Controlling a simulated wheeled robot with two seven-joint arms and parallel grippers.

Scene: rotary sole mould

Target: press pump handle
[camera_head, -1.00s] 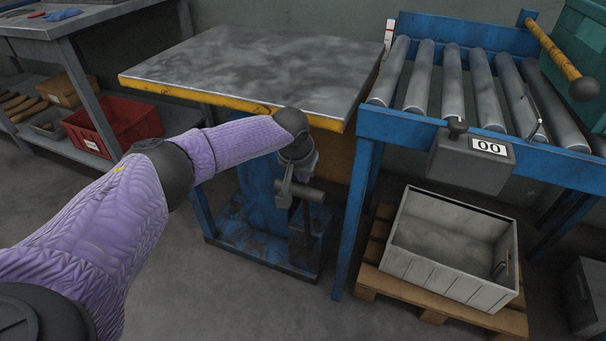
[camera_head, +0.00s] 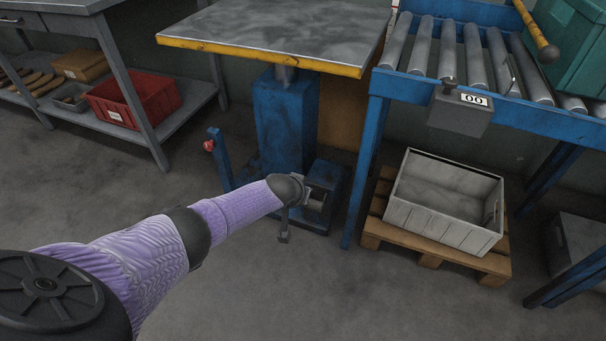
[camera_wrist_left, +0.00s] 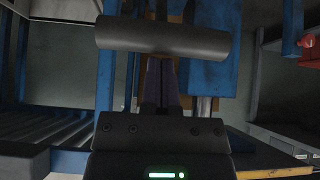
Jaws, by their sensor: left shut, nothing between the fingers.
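The pump handle's dark round crossbar (camera_wrist_left: 162,38) lies across the upper part of the left wrist view. My left gripper (camera_wrist_left: 160,62) is shut and empty, its dark fingers reaching toward the middle of the bar. I cannot tell whether the fingertips touch it. In the head view my left gripper (camera_head: 304,198) is low, at the front of the blue lift table base (camera_head: 284,120). There my wrist and gripper hide most of the handle. My right gripper is not in view.
The grey table top (camera_head: 290,28) has a yellow edge. To the right is a roller conveyor (camera_head: 470,60) on blue legs, with a grey crate (camera_head: 440,222) on a wooden pallet (camera_head: 375,225) below. A red knob (camera_head: 209,145) stands left of the base. The floor in front is clear.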

